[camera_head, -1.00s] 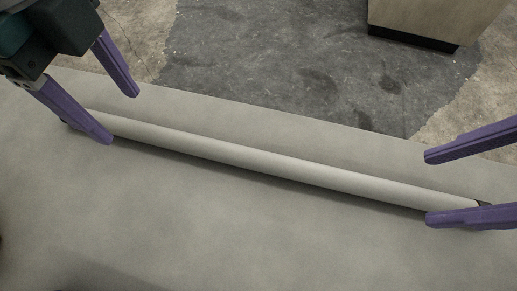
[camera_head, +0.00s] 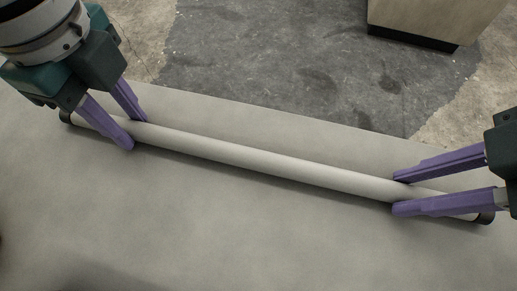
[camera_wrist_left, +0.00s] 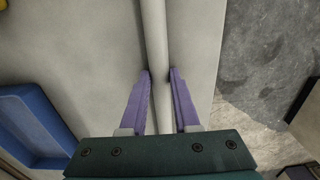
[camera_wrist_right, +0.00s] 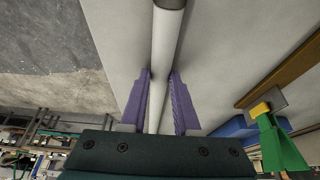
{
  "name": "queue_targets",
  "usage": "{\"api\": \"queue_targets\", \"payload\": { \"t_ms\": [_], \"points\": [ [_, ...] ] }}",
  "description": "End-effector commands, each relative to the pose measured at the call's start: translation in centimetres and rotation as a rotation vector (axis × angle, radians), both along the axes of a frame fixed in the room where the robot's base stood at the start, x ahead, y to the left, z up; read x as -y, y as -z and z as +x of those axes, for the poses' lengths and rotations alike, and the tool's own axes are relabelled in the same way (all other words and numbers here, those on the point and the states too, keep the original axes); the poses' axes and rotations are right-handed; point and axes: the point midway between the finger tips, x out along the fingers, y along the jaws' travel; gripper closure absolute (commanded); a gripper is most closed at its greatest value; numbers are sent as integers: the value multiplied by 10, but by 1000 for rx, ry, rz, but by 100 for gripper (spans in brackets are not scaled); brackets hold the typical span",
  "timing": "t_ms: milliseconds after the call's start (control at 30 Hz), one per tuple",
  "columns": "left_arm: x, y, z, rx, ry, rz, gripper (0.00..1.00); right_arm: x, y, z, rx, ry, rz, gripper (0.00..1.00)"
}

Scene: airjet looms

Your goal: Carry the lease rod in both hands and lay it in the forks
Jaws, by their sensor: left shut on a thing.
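The lease rod (camera_head: 250,157) is a long pale grey bar with dark end caps. It lies slantwise on a grey surface (camera_head: 230,220). My left gripper (camera_head: 138,132) is shut on the rod near its left end, one purple finger on each side. The rod also runs between these fingers in the left wrist view (camera_wrist_left: 157,40). My right gripper (camera_head: 398,195) is closed in around the rod near its right end, and its fingertips lie close against both sides in the right wrist view (camera_wrist_right: 160,72). I see no forks that I can make out.
A wooden-sided box (camera_head: 435,18) stands on the floor beyond the surface. A blue bin (camera_wrist_left: 35,125) shows at the left in the left wrist view. A green and yellow part (camera_wrist_right: 275,135) shows at the right in the right wrist view.

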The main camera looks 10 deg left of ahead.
Motion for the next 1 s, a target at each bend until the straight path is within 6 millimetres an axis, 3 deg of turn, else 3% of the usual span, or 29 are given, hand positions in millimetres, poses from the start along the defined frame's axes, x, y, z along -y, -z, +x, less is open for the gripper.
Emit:
{"api": "queue_targets", "payload": {
  "t_ms": [233, 833, 1000],
  "points": [
    [0, 0, 0, 1, 0, 0, 100, 0, 0, 0, 0, 0, 0, 100],
    [0, -1, 0, 2, -1, 0, 100, 0, -1, 0, 0, 0, 0, 100],
    [0, -10, 1, 2, -1, 0, 100, 0, -10, 0, 0, 0, 0, 100]
  ]
}}
